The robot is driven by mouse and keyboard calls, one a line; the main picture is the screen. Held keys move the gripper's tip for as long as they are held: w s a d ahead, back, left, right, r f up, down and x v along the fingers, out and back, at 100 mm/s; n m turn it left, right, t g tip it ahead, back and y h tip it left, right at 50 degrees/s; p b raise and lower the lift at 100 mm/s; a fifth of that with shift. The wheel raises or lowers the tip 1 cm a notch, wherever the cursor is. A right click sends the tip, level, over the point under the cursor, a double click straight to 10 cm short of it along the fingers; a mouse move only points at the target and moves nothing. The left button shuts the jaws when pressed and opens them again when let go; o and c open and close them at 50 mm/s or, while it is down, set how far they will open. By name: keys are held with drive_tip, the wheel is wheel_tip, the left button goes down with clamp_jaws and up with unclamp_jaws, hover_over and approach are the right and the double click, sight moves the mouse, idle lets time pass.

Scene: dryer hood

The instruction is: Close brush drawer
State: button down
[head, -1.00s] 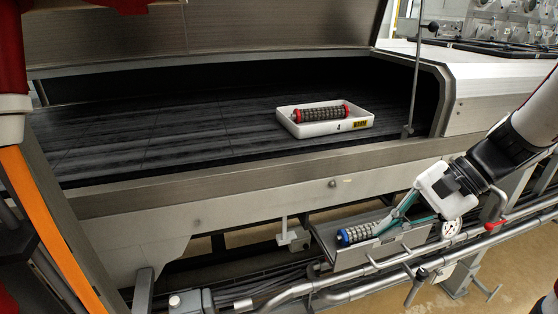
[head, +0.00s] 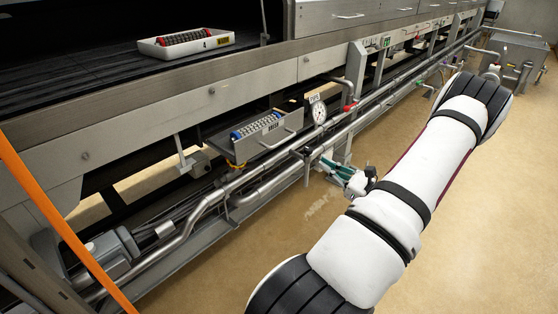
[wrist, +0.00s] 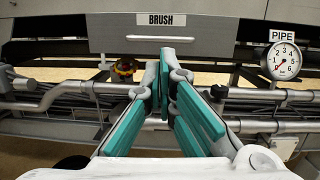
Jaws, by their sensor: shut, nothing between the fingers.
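The brush drawer (head: 217,145) sticks out below the machine's long rail, with a blue-ended roller brush (head: 255,126) lying in it. Its grey front panel carries a BRUSH label and a bar handle (head: 279,140). In the wrist view the drawer front (wrist: 225,30) is straight ahead, with the handle (wrist: 165,38) just beyond my fingertips. My gripper (head: 340,171) is shut and empty, its teal fingers (wrist: 165,68) together. It is outside the drawer, on the aisle side of the front panel, and looks apart from it.
Silver pipes (head: 215,190) run below and in front of the drawer. A PIPE gauge (head: 319,112) stands right of it. A white tray (head: 160,48) with a red-ended roller sits on the black belt above. The floor (head: 480,220) at right is clear.

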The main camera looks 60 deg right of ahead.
drive_tip(key=w+d+r+h+b, duration=0.1)
drive_tip(key=w+d+b, duration=0.2)
drive_tip(key=w, duration=0.9)
drive_tip(key=shift+w+r+m, duration=0.2)
drive_tip(key=shift+r+m, duration=0.15)
drive_tip(key=shift+m, duration=0.05)
drive_tip(key=shift+d, duration=0.1)
drive_tip(key=f+x, duration=0.1)
drive_tip(key=x, duration=0.4)
drive_tip(key=f+x, duration=0.1)
drive_tip(key=x, duration=0.4)
drive_tip(key=f+x, duration=0.1)
drive_tip(key=x, duration=0.5)
drive_tip(key=shift+w+d, duration=0.15)
drive_tip(key=shift+w, duration=0.15)
drive_tip(key=shift+w+d+r, duration=0.1)
drive_tip(key=shift+w, duration=0.55)
